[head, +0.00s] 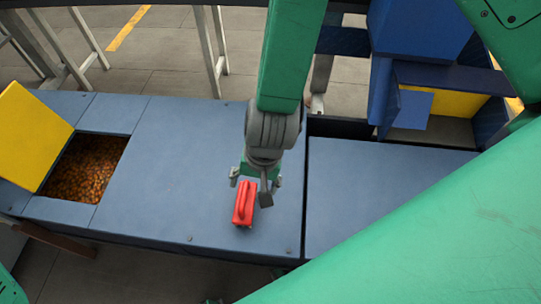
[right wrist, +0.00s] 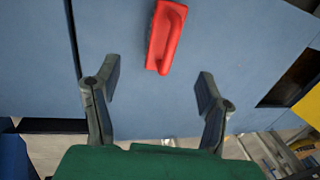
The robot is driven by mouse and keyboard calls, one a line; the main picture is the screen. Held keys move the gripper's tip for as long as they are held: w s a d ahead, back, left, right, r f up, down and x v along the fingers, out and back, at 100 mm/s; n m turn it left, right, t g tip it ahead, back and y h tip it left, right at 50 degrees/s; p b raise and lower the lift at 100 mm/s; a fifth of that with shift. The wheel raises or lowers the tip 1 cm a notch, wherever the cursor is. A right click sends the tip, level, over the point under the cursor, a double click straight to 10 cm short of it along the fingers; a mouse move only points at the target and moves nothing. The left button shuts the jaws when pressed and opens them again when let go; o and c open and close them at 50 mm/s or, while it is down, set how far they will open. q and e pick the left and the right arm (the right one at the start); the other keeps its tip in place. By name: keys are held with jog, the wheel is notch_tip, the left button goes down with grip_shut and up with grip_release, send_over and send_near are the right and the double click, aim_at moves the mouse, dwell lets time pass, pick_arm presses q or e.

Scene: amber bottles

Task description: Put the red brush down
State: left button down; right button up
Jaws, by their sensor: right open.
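The red brush (head: 244,204) lies on the blue tabletop (head: 180,165), near its front edge. It also shows in the right wrist view (right wrist: 165,38), at the top, ahead of the fingertips. My right gripper (head: 257,189) is just behind the brush in the head view. In the right wrist view the right gripper (right wrist: 159,82) has its two fingers spread wide with nothing between them, and a gap shows between the fingertips and the brush. My left gripper is not in view.
An opening holding many amber-brown pieces (head: 86,168) is at the left of the table, with a yellow panel (head: 32,135) tilted beside it. A blue bin with a yellow inside (head: 455,103) stands at the back right. The tabletop around the brush is clear.

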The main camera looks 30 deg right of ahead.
jog(key=s+d+f+n, duration=0.2)
jog(key=s+d, duration=0.2)
jog(key=d, duration=0.1)
jog(key=s+d+f+n+h, duration=0.1)
jog(key=s+d+f+n, duration=0.1)
jog(key=s+d+f, duration=0.1)
jog(key=s+d+f+n, duration=0.3)
jog(key=s+d, duration=0.3)
jog(key=d, duration=0.1)
jog(key=shift+d+g+h, duration=0.3)
jog(key=shift+d+h, duration=0.1)
jog(key=shift+s+d+f, duration=0.15)
jog(key=shift+s+d, duration=0.05)
jog(key=shift+d, duration=0.1)
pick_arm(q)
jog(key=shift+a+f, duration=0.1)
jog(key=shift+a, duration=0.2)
pick_arm(e)
jog(key=shift+a, duration=0.5)
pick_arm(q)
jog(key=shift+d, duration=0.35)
pick_arm(e)
jog(key=shift+w+d, duration=0.1)
jog(key=shift+d, duration=0.25)
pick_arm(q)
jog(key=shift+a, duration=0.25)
pick_arm(e)
jog(key=shift+a, duration=0.25)
